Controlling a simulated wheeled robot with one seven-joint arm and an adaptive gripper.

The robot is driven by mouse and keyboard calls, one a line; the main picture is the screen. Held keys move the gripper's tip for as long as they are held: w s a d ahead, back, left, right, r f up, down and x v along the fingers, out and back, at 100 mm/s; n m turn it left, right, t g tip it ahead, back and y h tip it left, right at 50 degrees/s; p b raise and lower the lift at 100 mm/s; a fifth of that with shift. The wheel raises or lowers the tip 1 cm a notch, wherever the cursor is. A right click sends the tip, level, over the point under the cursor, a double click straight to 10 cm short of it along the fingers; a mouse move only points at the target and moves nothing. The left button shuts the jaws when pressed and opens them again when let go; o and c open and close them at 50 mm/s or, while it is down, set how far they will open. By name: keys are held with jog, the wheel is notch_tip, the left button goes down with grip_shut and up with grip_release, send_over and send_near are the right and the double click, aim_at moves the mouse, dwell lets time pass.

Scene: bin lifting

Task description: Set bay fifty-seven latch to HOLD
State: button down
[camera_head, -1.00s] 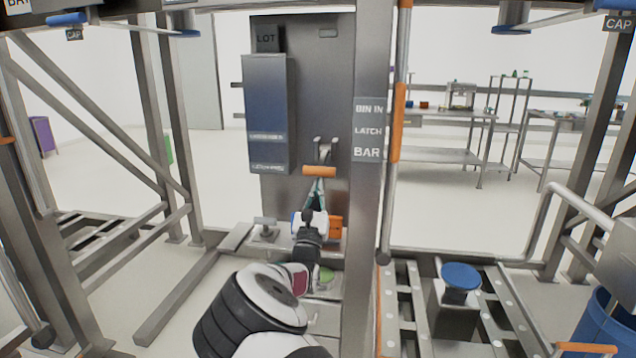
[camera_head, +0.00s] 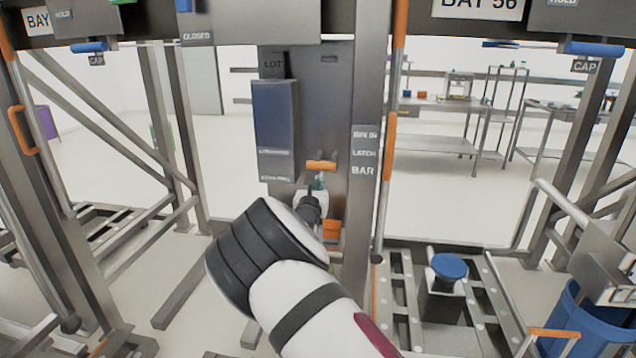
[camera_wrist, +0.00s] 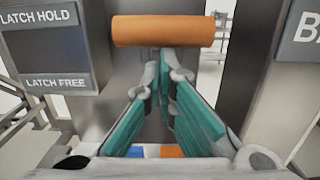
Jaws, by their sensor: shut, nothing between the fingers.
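The latch lever shows as an orange bar handle (camera_head: 321,165) on the grey upright panel (camera_head: 318,98). In the head view it stands level with the gap between two small labels to its left. In the wrist view the handle (camera_wrist: 163,31) lies across the top; the labels read LATCH HOLD (camera_wrist: 38,17) above and LATCH FREE (camera_wrist: 57,82) below. My gripper (camera_wrist: 165,72) is shut and empty, its teal fingers just below the handle; whether they touch it I cannot tell. In the head view my gripper (camera_head: 320,182) is mostly hidden behind my wrist.
A blue box (camera_head: 275,115) juts out left of the handle. A post (camera_head: 364,215) marked BIN IN, LATCH, BAR stands close on the right. An orange block (camera_head: 332,229) sits below. A blue-topped stand (camera_head: 449,268) and blue bin (camera_head: 585,318) are further right.

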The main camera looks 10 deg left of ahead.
jog(key=shift+r+p, duration=0.55)
jog(key=shift+r, duration=0.4)
